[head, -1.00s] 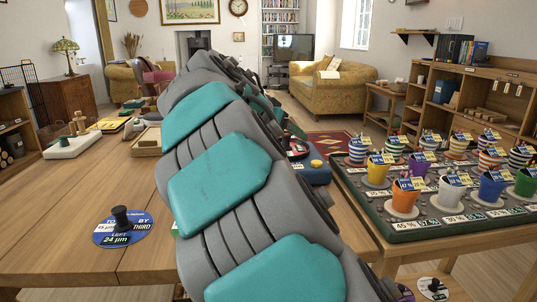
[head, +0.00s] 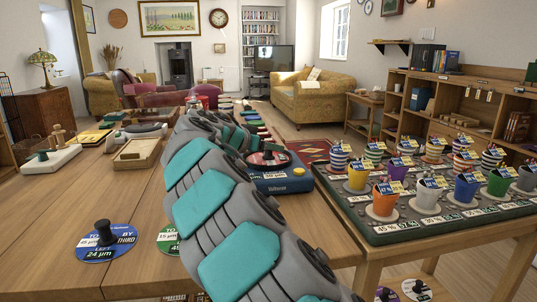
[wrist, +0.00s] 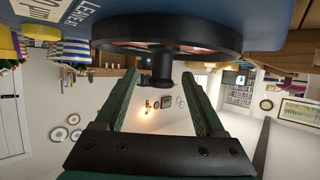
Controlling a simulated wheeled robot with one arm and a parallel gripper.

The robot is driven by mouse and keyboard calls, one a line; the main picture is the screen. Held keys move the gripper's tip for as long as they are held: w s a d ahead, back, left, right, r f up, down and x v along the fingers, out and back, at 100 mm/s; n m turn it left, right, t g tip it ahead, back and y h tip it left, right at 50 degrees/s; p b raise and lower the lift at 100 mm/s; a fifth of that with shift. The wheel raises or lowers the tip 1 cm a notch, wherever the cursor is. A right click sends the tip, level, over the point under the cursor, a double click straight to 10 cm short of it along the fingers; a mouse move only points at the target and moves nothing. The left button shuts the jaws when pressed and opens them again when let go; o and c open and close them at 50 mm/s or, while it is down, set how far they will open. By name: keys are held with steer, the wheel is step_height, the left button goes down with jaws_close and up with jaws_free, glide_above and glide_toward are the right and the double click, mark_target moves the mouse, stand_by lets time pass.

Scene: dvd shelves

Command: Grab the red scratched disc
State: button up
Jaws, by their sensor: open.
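A round disc with a black rim and a red face (head: 283,158) sits on a blue machine (head: 270,182) on the wooden table in the head view. In the wrist view, which is upside down, the disc's dark rim (wrist: 125,36) spans the top, with red showing on its face. A black knob (wrist: 161,66) stands out from its middle. My gripper (wrist: 160,80) is open in the wrist view, its two green fingers on either side of the knob, apart from it. In the head view my arm hides most of the gripper. Scratches are too small to see.
A blue disc (head: 88,247) with a black knob lies on the near left table, beside a partly hidden green disc (head: 167,240). A dark tray (head: 385,235) of coloured cups stands right. Several small items line the table's back left.

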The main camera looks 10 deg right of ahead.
steer(key=shift+w+d+f, duration=0.15)
steer(key=shift+w+d, duration=0.15)
jaws_close()
stand_by(0.4)
